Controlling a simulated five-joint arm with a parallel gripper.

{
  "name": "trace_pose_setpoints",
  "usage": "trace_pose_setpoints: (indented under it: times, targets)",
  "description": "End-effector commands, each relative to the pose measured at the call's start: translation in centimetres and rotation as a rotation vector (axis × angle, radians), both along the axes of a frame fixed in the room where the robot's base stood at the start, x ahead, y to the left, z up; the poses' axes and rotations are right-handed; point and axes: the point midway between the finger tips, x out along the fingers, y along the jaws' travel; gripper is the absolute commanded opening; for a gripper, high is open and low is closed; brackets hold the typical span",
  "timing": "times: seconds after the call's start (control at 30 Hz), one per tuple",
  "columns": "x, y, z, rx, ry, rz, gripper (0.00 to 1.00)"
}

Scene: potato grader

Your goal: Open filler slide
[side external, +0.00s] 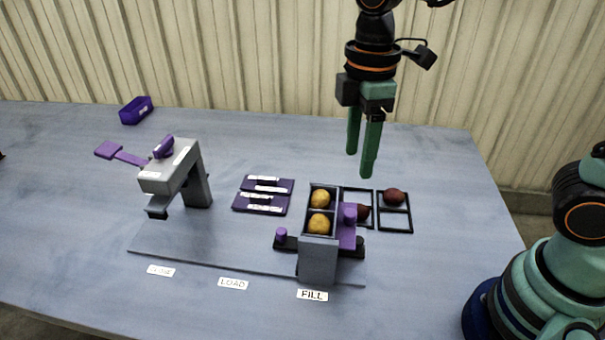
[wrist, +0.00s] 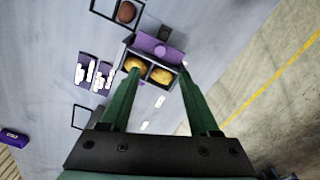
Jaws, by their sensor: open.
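The filler (side external: 318,258) is a grey box stand behind the FILL label, with two yellow potatoes (side external: 319,223) in its top compartments. A purple slide piece (side external: 347,236) with an upright knob sits at its right side; in the wrist view the purple piece (wrist: 153,46) lies along the compartments' edge. A small purple knob (side external: 281,233) stands on a dark bar at the filler's left. My gripper (side external: 360,165) is open and empty, above and behind the filler, touching nothing. In the wrist view, its fingers (wrist: 160,72) appear around the potatoes, with the left fingertip partly covering one.
Two black-framed trays (side external: 409,228) stand right of the filler, with reddish potatoes. Dark purple labelled pieces (side external: 263,205) lie left of it. A grey press-like stand (side external: 170,170) with a purple lever is farther left. A purple bin (side external: 136,111) sits at the back left.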

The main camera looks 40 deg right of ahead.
Motion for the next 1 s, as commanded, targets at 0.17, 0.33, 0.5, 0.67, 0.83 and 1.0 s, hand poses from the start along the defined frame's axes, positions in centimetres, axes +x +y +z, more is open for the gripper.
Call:
trace_pose_setpoints:
  times: [0.17,0.33,0.5,0.67,0.83,1.0]
  targets:
    - [0.0,0.2,-1.3,-0.004,0.010,0.021,0.62]
    - [-0.1,0.1,-4.1,-0.005,0.012,0.018,0.62]
    - [-0.1,0.1,-7.5,-0.005,0.012,0.016,0.62]
    - [-0.1,0.1,-10.0,-0.004,0.010,0.016,0.62]
    - [0.0,0.1,-11.6,-0.003,0.008,0.015,0.62]
    - [0.0,0.1,-12.1,-0.002,0.005,0.015,0.62]
